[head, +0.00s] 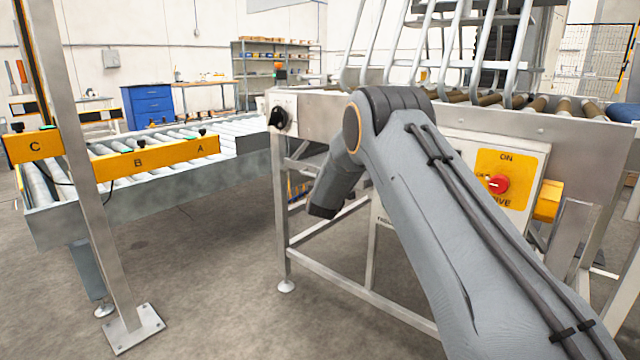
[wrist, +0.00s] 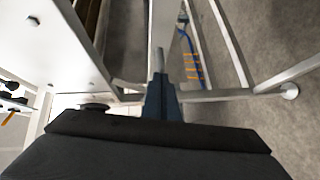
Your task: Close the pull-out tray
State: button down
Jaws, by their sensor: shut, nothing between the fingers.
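I cannot clearly pick out the pull-out tray in either view; my arm covers part of the conveyor stand (head: 330,278) in the head view. My gripper (wrist: 160,52) shows in the wrist view as a narrow dark blue pair of fingers, shut and empty. Its tips are among pale metal bars and panels of the stand. I cannot tell whether they touch any of them. In the head view my gripper is hidden.
A control box with a red rotary switch (head: 497,184) is right of my arm. A roller conveyor (head: 240,128) and a yellow A-B-C rail (head: 160,157) stand left. A grey post (head: 90,170) rises at front left. The floor (head: 205,265) between is clear.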

jog(key=shift+d+r, duration=0.2)
jog(key=shift+r, duration=0.05)
jog(key=s+a+r+m+g+y+p, duration=0.1)
jog(key=s+a+r+g+p, duration=0.15)
jog(key=s, duration=0.75)
jog(key=s+a+r+m+g+y+p, duration=0.15)
jog(key=s+a, duration=0.25)
jog(key=s, duration=0.6)
jog(key=s+d+r+m+g, duration=0.15)
jog(key=s+m+g, duration=0.3)
jog(key=s, duration=1.25)
jog(key=s+d+r+m+g, duration=0.1)
jog(key=s+d+m+g, duration=0.3)
jog(key=s, duration=1.4)
jog(key=s+d+m+g, duration=0.2)
jog(key=s+d+g, duration=0.15)
jog(key=s, duration=1.15)
jog(key=d+r+m+h+p, duration=0.1)
jog(key=d+r+p, duration=0.7)
jog(key=p, duration=0.9)
jog(key=shift+w+r+m+g+p, duration=0.15)
jog(key=shift+r+m+g+p, duration=0.2)
jog(key=shift+r+m, duration=0.5)
